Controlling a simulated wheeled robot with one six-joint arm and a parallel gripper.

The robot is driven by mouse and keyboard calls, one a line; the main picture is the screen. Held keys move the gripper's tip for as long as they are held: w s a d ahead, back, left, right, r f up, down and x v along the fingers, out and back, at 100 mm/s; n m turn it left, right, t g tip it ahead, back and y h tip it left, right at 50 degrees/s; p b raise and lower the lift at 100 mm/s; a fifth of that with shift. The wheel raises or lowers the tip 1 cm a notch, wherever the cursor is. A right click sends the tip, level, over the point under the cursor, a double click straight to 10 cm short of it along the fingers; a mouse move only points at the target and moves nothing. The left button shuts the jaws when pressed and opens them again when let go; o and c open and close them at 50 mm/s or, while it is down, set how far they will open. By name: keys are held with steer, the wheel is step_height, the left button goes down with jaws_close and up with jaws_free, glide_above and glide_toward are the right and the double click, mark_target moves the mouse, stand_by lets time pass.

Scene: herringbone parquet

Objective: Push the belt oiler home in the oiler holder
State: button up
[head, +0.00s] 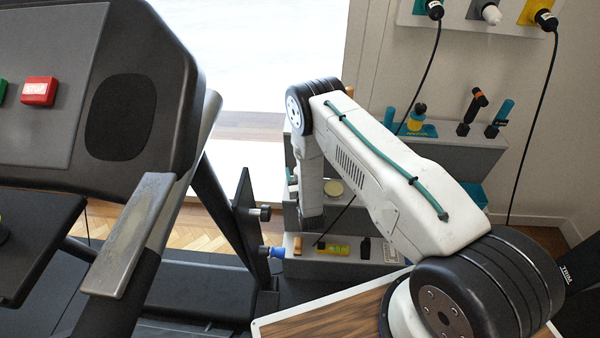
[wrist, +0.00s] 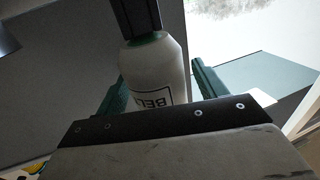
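The belt oiler is a white bottle (wrist: 155,72) with a green band at its neck and black lettering starting "BEL", in the middle of the wrist view. I cannot make out the holder for certain in either view. In the head view my arm reaches down over a stepped grey rack, and the bottle cannot be made out there.
A treadmill (head: 140,90) with a red stop button (head: 39,91) fills the left.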

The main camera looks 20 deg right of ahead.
steer(key=s+a, duration=0.1)
steer(key=s, duration=0.6)
steer(key=shift+s, duration=0.4)
